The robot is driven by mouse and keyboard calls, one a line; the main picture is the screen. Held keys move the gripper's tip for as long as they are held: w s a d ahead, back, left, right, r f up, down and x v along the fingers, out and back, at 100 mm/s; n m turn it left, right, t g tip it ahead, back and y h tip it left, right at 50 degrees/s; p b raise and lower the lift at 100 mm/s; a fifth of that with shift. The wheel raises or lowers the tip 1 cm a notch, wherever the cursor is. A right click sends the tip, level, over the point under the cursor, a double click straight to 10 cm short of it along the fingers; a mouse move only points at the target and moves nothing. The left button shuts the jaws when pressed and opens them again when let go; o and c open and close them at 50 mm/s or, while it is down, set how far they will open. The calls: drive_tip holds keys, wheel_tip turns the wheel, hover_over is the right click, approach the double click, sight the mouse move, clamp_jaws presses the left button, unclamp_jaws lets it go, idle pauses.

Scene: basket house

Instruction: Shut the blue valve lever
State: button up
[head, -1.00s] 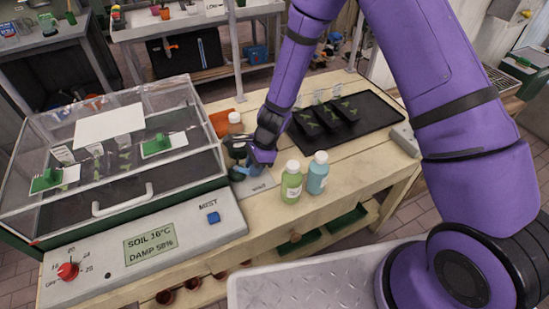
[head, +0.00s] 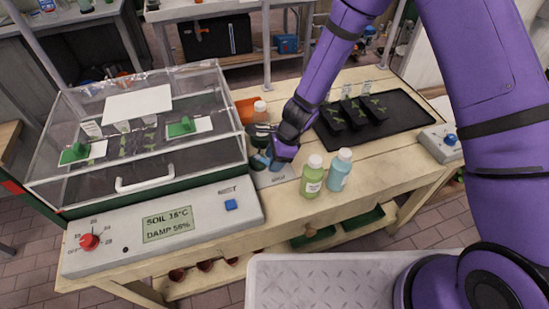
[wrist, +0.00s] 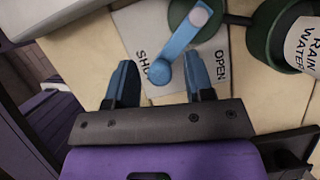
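The blue valve lever (wrist: 178,44) lies diagonally over a pale plate (wrist: 140,28) marked SHUT on the left and OPEN on the right in the wrist view. Its round free end overlaps the last part of the word SHUT. Its other end sits on a dark green round fitting at the top. My gripper (wrist: 160,62) is open, with its two blue-tipped fingers on either side of the lever's free end and visible gaps to both. In the head view my gripper (head: 264,150) hides most of the lever, and the plate (head: 278,178) shows below it.
A green bottle (head: 312,178) and a blue bottle (head: 339,172) stand just right of the plate. A clear-lidded propagator (head: 130,150) stands to the left. A black tray (head: 405,118) with seedlings lies behind. A dark green container labelled RAIN WATER (wrist: 302,40) is close on the right.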

drive_tip(key=v, duration=1)
drive_tip(key=shift+r, duration=0.4)
drive_tip(key=shift+d, duration=0.1)
